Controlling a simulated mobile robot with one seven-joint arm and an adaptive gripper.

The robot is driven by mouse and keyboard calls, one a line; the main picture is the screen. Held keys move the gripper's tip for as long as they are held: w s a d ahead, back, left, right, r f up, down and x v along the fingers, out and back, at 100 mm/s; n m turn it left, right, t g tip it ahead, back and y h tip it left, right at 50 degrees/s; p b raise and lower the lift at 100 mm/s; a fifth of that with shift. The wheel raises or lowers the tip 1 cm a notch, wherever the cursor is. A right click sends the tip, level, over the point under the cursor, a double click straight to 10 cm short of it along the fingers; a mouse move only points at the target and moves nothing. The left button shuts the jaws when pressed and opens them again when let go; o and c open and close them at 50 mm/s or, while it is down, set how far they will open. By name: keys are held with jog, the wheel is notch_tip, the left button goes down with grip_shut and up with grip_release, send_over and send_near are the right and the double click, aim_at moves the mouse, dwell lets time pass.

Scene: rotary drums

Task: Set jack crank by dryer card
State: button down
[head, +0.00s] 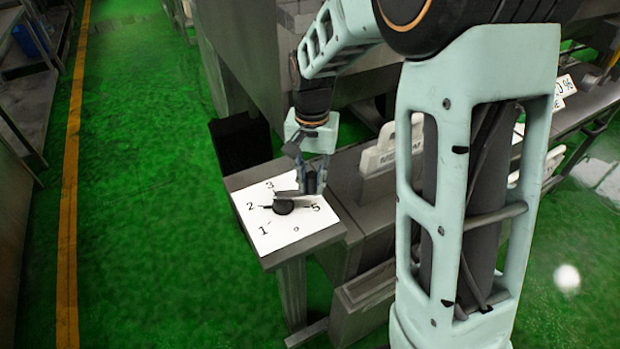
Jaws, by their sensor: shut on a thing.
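The jack crank (284,207) has a dark round hub on a white numbered dial plate (257,229). A small dark pointer on the hub's left side points at about the 2. The numerals 1, 2, 3 and 5 show around the hub; the mark at the front is too small to read surely, and the spot between 3 and 5 is covered by my gripper. My gripper (308,190) points down over the right back of the dial, shut on the crank's arm; the fingertips partly hide the hold. White cards (563,88) with black print stand at the right, partly cut off by my arm; which is the dryer card I cannot tell.
The dial sits on a grey pedestal (330,236) at the end of a long grey bench. A pale block with raised lettering (378,158) stands right of my gripper. A large grey machine housing (250,60) rises behind. Green floor (150,200) lies open to the left.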

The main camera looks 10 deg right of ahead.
jog(key=shift+s+m, duration=0.45)
jog(key=shift+m, duration=0.35)
jog(key=c, duration=1.7)
grip_release()
jog(key=shift+c, duration=0.2)
jog(key=shift+r, duration=0.15)
notch_tip(320, 180, up, 12)
